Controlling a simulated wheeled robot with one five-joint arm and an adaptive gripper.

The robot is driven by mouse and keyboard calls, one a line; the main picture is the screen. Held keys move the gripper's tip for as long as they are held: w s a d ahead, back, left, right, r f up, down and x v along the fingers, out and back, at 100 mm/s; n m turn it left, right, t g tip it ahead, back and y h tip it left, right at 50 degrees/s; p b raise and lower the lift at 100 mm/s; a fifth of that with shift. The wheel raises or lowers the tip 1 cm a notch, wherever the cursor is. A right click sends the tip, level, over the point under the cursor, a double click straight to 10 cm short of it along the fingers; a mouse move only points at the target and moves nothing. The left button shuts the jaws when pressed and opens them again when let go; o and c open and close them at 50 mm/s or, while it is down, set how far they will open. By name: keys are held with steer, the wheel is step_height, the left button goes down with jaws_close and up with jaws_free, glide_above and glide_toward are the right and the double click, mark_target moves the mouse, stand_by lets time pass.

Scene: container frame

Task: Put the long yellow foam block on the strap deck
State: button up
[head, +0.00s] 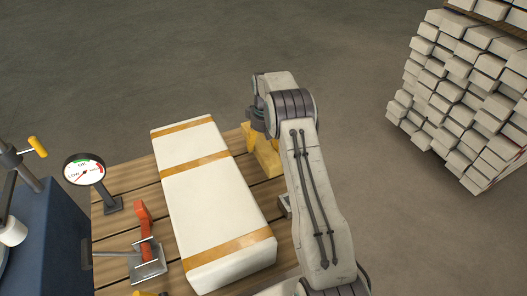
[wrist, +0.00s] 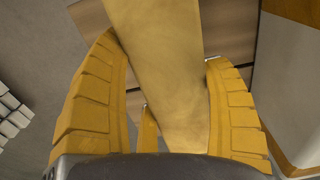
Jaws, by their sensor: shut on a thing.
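The long yellow foam block (wrist: 165,100) lies between the yellow ribbed fingers of my gripper (wrist: 165,52) in the wrist view, which are shut on it. Its far end runs out of the top of that view. In the head view, yellow parts (head: 264,157) show beside my arm; block and fingers are hard to tell apart there, and my arm hides some of them. The wooden slatted deck (head: 128,183), which looks like the strap deck, is below the block. I cannot tell whether the block touches it.
A large white block (head: 205,190) with orange straps lies on the deck, left of my gripper. A gauge (head: 84,170), a red-handled clamp (head: 145,225) and a blue machine (head: 45,235) stand at the left. White blocks (head: 470,100) are stacked at the right. Grey floor lies between.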

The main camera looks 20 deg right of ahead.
steer(key=shift+w+a+f, duration=0.1)
steer(key=shift+f, duration=1.95)
steer(key=shift+f, duration=0.2)
steer(key=o, duration=1)
steer(key=shift+c, duration=0.2)
steer(key=shift+r, duration=0.1)
